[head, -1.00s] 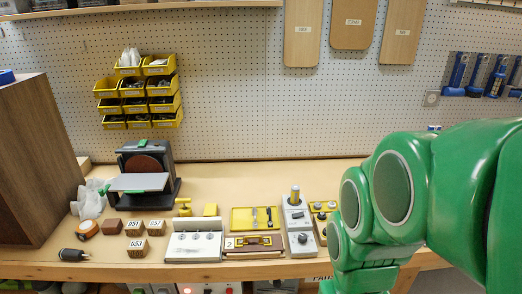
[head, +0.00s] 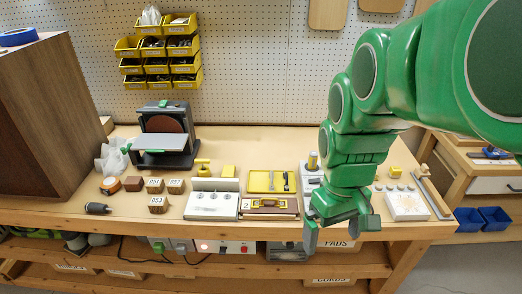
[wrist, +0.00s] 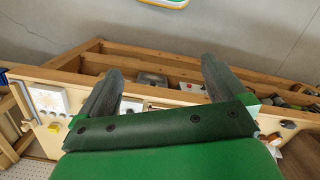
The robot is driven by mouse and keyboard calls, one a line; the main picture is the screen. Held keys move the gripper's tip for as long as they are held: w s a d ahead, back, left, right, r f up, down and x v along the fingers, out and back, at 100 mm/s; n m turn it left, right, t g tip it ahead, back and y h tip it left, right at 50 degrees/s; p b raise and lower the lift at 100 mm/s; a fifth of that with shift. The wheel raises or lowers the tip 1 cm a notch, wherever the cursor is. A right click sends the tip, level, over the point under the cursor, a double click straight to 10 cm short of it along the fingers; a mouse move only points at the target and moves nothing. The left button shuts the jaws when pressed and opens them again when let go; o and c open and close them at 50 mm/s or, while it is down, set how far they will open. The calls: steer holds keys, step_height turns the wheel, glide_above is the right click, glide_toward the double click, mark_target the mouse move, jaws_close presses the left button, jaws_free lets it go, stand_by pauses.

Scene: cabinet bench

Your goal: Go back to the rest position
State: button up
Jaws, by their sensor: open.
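My gripper (head: 338,228) is at the end of my green arm, at the front edge of the bench (head: 130,208) in the head view. In the wrist view my gripper (wrist: 160,82) shows two dark fingers spread wide apart with nothing between them. The fingers show against the bench front and its lower shelf. My arm hides part of the grey device (head: 312,168) on the bench.
A brown cabinet (head: 40,120) stands at the bench's left end. A sander (head: 165,140), wooden blocks (head: 155,185), a white panel (head: 210,205) and a yellow tray (head: 272,181) sit on the bench. A white box (head: 407,206) lies right of my arm. Blue bins (head: 485,218) stand at the right.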

steer(key=w+a+f+n, duration=0.3)
steer(key=w+a+n, duration=0.2)
steer(key=w, duration=0.6)
steer(key=w+a+f+n+t, duration=0.1)
steer(key=w+a+f+n, duration=0.25)
steer(key=w+a, duration=0.45)
steer(key=w+a+f+n, duration=0.25)
steer(key=w+n, duration=0.25)
steer(key=w, duration=0.8)
steer(key=f, duration=0.8)
steer(key=shift+a+f, duration=0.25)
steer(key=shift+f, duration=0.15)
steer(key=shift+r, duration=0.1)
